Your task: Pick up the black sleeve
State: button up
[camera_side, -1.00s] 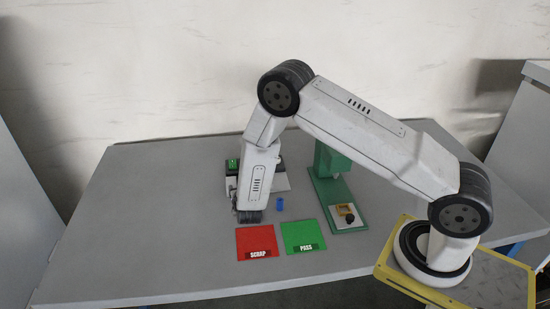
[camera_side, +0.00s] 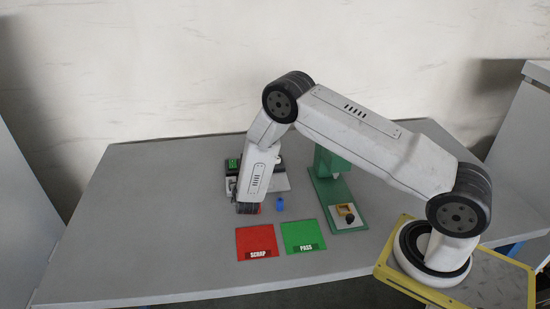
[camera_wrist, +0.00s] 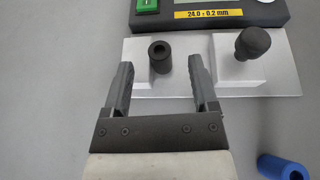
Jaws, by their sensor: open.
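The black sleeve (camera_wrist: 160,57) is a short dark cylinder with a hole in its top. My gripper (camera_wrist: 158,73) is open, with one finger on each side of the sleeve in that picture. I cannot tell whether the fingertips are level with it or still above it. No contact shows. In the side view my arm hides the sleeve and the gripper's fingers.
A black knob (camera_wrist: 252,43) stands on a second block to the right. Behind is the gauge box (camera_wrist: 225,14) with a green button. A red SCRAP mat (camera_side: 256,242), a green PASS mat (camera_side: 302,236) and a green press (camera_side: 335,190) stand on the table.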

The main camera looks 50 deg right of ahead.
jog(key=shift+x, duration=1.05)
grip_shut()
